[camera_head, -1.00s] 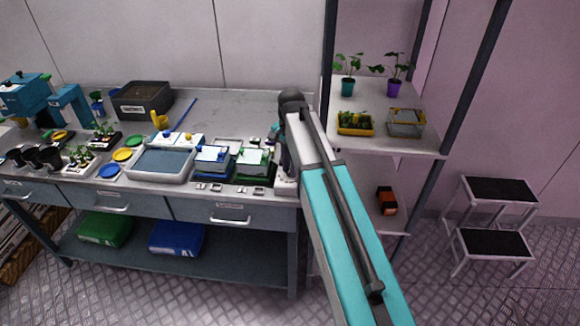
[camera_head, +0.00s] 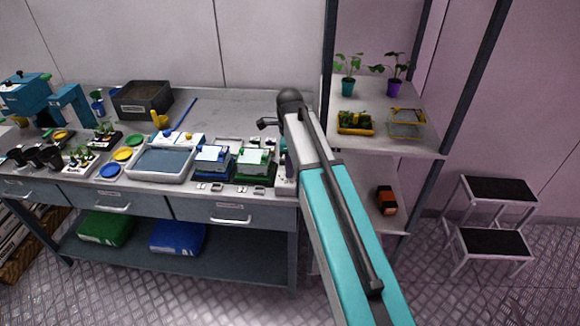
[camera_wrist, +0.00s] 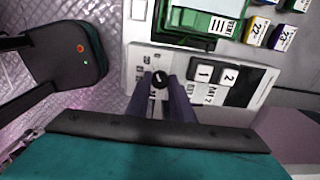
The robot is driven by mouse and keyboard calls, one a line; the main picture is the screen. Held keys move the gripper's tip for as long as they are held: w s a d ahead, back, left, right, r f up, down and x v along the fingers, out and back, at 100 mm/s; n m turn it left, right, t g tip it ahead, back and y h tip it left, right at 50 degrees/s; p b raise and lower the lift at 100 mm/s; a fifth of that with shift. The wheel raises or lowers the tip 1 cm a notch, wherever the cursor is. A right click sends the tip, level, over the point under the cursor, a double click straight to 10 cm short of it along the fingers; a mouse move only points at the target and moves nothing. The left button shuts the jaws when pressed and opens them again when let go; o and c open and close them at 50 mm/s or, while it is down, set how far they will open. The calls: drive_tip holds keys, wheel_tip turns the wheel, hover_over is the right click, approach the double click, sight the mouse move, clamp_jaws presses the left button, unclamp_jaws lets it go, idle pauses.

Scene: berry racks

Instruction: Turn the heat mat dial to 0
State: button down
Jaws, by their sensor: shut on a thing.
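The heat mat dial (camera_wrist: 160,77) is a small round black knob with a light mark on it. It sits on a white control panel (camera_wrist: 141,60) with printed marks around it and a "MAT 2" label beside it. My gripper (camera_wrist: 160,84) is shut on the dial, with one dark finger on each side. The fingers partly cover the scale, so I cannot read the setting. In the head view my arm hides the dial and most of the gripper at the bench's right end.
Number tiles "1" (camera_wrist: 204,73) and "2" (camera_wrist: 228,76) lie right of the dial. A green tray (camera_head: 255,163) and a blue tray (camera_head: 210,161) stand close by on the bench. A shelf rack (camera_head: 395,146) with plants rises just right of my arm.

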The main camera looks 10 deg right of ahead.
drive_tip(key=shift+d+m, duration=0.1)
drive_tip(key=shift+m, duration=1.1)
drive_tip(key=c, duration=1.6)
unclamp_jaws()
drive_tip(key=shift+o, duration=0.2)
wheel_tip(320, 180, up, 14)
drive_tip(key=b, duration=0.3)
drive_tip(key=shift+s, duration=0.15)
drive_tip(key=shift+f, duration=0.15)
